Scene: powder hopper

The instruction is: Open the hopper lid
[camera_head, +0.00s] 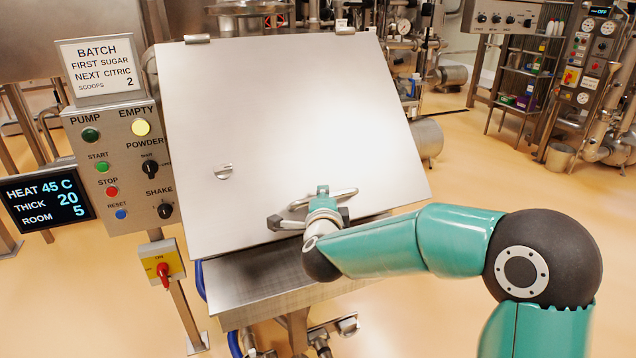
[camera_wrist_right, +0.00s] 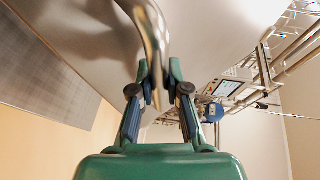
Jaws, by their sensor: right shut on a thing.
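The hopper lid (camera_head: 290,120) is a large flat steel panel, sloping down from hinges at its top edge. It carries a small latch knob (camera_head: 223,171) at left and a bar handle (camera_head: 342,195) near its lower edge. My right gripper (camera_head: 316,208) is shut on the handle, and my forearm hides part of the lid's lower edge. In the right wrist view the gripper (camera_wrist_right: 158,78) has its fingers on either side of the curved handle (camera_wrist_right: 150,28), close under the lid. I cannot tell whether the lid is raised off its rim. My left gripper is out of view.
A steel shelf (camera_head: 260,285) lies below the lid. A control panel (camera_head: 125,165), a batch sign (camera_head: 90,65), a display (camera_head: 48,198) and a red switch (camera_head: 163,270) stand at left. Open floor (camera_head: 480,160) lies to the right, with racks and pipework behind.

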